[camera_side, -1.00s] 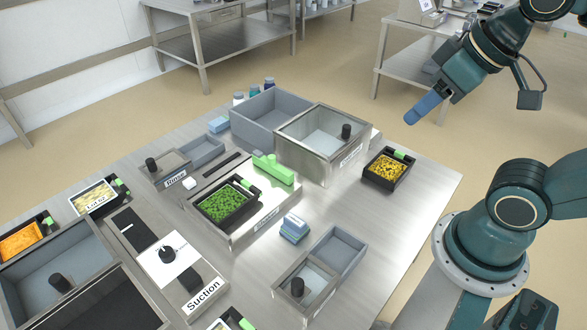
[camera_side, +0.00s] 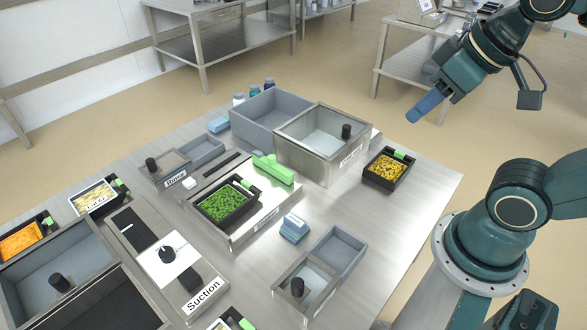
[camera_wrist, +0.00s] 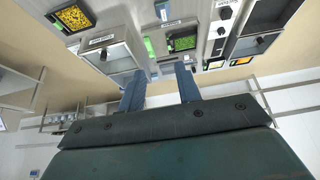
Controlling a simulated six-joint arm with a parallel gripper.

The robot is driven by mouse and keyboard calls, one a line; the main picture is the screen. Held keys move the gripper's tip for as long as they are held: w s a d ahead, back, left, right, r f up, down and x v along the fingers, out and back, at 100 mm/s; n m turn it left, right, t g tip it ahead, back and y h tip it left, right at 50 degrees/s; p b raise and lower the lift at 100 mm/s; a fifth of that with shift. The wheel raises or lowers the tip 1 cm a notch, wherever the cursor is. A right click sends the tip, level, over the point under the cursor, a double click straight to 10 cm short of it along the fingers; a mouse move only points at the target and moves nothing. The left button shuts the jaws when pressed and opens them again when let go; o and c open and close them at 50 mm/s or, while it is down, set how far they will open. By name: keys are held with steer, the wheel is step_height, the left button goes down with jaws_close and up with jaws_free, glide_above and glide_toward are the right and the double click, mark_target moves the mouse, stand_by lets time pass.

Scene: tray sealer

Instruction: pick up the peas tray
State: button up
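The peas tray (camera_side: 244,214) is a black tray filled with green peas (camera_side: 227,203). It sits on the steel sealer platform near the middle of the table, beside a bright green bar (camera_side: 272,169). In the wrist view the peas tray (camera_wrist: 184,51) shows at the top, beyond the fingertips. My gripper (camera_side: 422,108) is in the air at the upper right of the side view, well away from the tray. In the wrist view my gripper (camera_wrist: 160,85) has its two blue fingers apart with nothing between them.
A tray of yellow food (camera_side: 387,180) sits at the table's right. A glass-topped steel box (camera_side: 310,157) and a grey bin (camera_side: 254,136) stand behind the peas. The right part of the table is mostly clear.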

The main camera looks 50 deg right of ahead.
steer(key=n+g, duration=0.6)
steer(key=n, duration=1.2)
glide_above(237, 209)
step_height(237, 209, down, 32)
steer(key=shift+r, duration=0.15)
steer(key=shift+f, duration=4.25)
